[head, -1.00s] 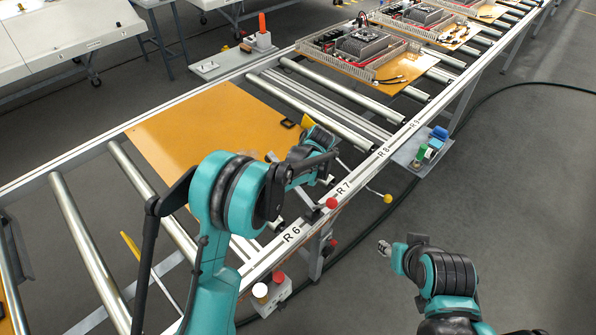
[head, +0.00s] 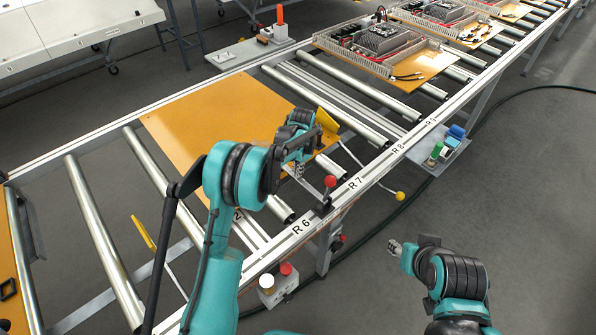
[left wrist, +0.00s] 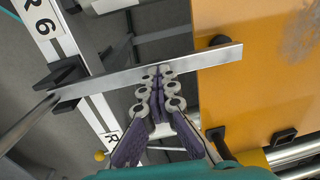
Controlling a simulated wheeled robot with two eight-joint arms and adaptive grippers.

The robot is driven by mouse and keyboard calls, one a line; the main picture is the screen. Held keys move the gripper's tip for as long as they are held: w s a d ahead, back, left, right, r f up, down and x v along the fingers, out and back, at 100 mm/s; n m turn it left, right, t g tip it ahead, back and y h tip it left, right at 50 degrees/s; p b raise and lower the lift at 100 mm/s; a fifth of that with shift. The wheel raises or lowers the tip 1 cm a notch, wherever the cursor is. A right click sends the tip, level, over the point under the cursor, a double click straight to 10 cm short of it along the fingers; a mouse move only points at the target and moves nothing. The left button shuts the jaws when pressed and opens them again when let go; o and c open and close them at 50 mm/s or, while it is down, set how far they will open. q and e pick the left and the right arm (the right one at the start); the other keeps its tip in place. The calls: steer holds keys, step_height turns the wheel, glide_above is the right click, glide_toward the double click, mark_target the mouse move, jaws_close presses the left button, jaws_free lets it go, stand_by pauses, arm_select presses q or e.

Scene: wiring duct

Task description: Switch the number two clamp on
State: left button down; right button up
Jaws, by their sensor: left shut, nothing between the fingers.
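A clamp with a red ball knob (head: 330,182) stands on the near rail between the R 6 and R 7 marks. Its lever looks upright. In the left wrist view the clamp's flat metal bar (left wrist: 130,75) reaches from a black bracket on the rail to the orange board (left wrist: 255,80); a black pad is at the board end. My left gripper (left wrist: 160,72) is shut and empty, with its fingertips at the bar's edge; I cannot tell whether they touch. It also shows in the head view (head: 298,168). My right gripper (head: 396,247) hangs outside the rail, its fingers too small to judge.
The orange board (head: 200,120) lies on the rollers. A yellow flag (head: 327,121) and a rod with a yellow ball (head: 400,195) are near the left gripper. A button box (head: 277,287) hangs below the rail. Loaded boards stand farther along.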

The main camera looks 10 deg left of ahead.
arm_select(q)
steer(key=shift+a, duration=0.1)
stand_by(0.3)
steer(key=shift+r, duration=0.3)
step_height(320, 180, up, 13)
steer(key=p, duration=0.5)
steer(key=shift+r, duration=0.2)
